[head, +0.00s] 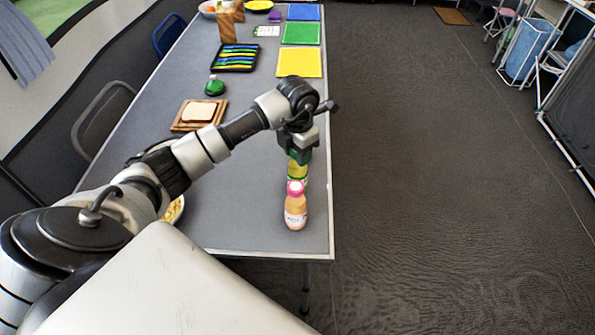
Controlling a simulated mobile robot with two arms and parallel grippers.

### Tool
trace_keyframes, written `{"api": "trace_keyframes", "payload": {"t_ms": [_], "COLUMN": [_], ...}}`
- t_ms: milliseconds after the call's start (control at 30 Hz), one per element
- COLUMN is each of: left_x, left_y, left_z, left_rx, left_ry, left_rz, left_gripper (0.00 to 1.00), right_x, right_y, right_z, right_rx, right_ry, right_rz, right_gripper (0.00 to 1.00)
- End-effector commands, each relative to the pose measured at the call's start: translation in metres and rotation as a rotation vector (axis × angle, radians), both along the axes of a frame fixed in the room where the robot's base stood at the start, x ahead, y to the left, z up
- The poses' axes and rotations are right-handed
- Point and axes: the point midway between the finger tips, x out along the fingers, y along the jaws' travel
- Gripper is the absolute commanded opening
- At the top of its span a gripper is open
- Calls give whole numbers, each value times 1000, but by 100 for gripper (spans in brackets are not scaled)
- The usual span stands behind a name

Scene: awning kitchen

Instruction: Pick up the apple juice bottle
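A bottle with yellow-green contents and a green top (298,172), which looks like the apple juice bottle, stands upright on the grey table near its right edge. Its lower part is hidden behind a second bottle with a pink cap and peach-coloured contents (295,212). My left gripper (300,153) points down at the green top from above. The fingers are small, dark and overlap the bottle's top, so I cannot tell whether they are open, shut or touching it. My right gripper is not in view.
The long grey table (255,225) holds a bread slice on a wooden board (180,126), a green bottle (215,86), a black tray of utensils (235,58) and a yellow mat (299,62). A plate of food (173,210) is partly behind my arm. Open floor lies right.

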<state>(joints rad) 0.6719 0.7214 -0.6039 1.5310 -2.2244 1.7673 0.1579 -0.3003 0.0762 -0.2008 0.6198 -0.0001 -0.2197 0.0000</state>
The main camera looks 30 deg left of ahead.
Motion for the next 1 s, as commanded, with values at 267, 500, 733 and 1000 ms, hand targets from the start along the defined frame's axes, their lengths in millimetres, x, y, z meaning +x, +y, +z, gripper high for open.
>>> {"api": "trace_keyframes", "payload": {"t_ms": [267,500,733,1000], "left_x": [0,0,1,11], "left_y": [0,0,1,-34], "left_z": [1,2,20,61], "left_rx": [0,-1,1,-4], "left_ry": [-1,-2,-5,-7], "left_rz": [0,0,0,-5], "left_gripper": [0,0,0,0], "right_x": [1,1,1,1], "right_y": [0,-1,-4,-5], "right_z": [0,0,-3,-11], "right_rx": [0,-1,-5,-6], "right_ry": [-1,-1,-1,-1], "right_rz": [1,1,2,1], "right_gripper": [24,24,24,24]}}
